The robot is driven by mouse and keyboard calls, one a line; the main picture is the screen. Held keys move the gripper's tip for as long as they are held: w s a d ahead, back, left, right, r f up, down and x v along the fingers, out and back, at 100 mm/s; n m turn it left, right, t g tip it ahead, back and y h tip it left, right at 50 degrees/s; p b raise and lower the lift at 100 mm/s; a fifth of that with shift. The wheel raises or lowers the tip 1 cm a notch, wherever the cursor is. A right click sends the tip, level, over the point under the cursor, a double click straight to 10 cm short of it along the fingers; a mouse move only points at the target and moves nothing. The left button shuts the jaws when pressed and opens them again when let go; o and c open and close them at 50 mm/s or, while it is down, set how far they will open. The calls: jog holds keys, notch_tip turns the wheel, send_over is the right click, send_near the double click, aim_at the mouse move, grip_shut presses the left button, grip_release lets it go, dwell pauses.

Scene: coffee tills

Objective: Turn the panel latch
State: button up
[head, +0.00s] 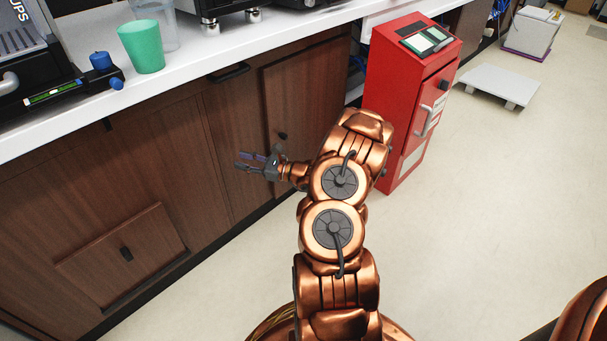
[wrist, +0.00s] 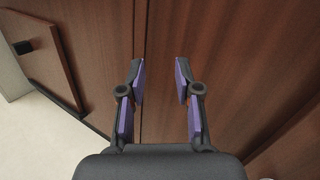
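A framed wooden panel (head: 85,262) sits low in the brown cabinet front at the lower left of the head view. A small dark latch (head: 126,254) is on it. In the wrist view, a panel with a dark latch (wrist: 22,47) shows at the upper left, left of the fingers and apart from them. My gripper (head: 240,161) is in front of the cabinet, up and to the right of the latch, fingers pointing left. In the wrist view my gripper (wrist: 160,75) is open, with purple pads apart and nothing between them.
A white counter (head: 190,55) runs above the cabinet, with a green cup (head: 142,47) on it. A cabinet door with a dark knob (head: 283,136) is beside my arm. A red kiosk (head: 400,95) stands close right. The floor (head: 220,285) before the cabinet is clear.

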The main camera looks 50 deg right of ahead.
jog(key=s+d+f+m+t+h, duration=0.1)
jog(key=s+d+f+m+h, duration=0.35)
jog(key=d+f, duration=0.35)
jog(key=s+d+f+m+t+h, duration=0.1)
jog(key=s+d+f+m+h, duration=0.3)
jog(key=d, duration=0.6)
jog(key=w+f+b, duration=0.1)
jog(key=w+b, duration=0.3)
jog(key=w, duration=0.4)
jog(key=shift+w+n+h+b, duration=0.25)
jog(key=shift+n+h+b, duration=0.1)
jog(key=shift+n, duration=0.1)
jog(key=shift+d, duration=0.1)
grip_shut()
jog(key=n, duration=1.7)
jog(key=shift+c, duration=1.5)
grip_release()
jog(key=shift+n, duration=0.4)
jog(key=o, duration=0.5)
